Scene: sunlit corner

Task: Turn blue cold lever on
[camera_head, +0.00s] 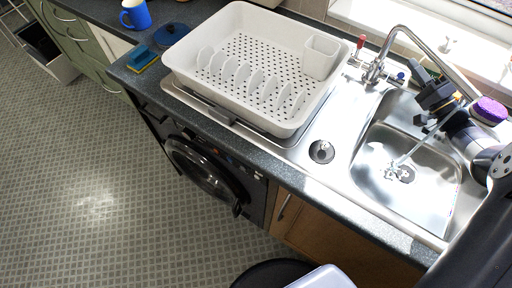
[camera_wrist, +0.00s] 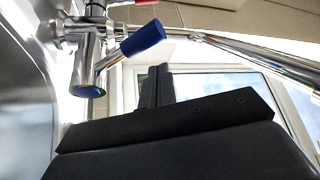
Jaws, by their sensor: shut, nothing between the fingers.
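The chrome mixer tap (camera_head: 375,70) stands behind the sink, its spout arching over the basin. Its blue cold lever (camera_head: 401,76) is on the right side of the tap, and the red lever (camera_head: 360,42) is on the left. In the wrist view the blue lever (camera_wrist: 142,38) slants up and right from its chrome stem. My gripper (camera_head: 416,70) is just right of the blue lever in the head view. In the wrist view its shut, empty fingers (camera_wrist: 157,70) point upward, below and right of the lever, with a visible gap. A pale streak like water reaches the basin drain.
The steel sink basin (camera_head: 365,185) lies under my arm. A white dish rack (camera_head: 180,60) fills the counter to the left. A purple sponge (camera_head: 489,109) sits at the sink's right. The window sill (camera_head: 385,20) is behind the tap.

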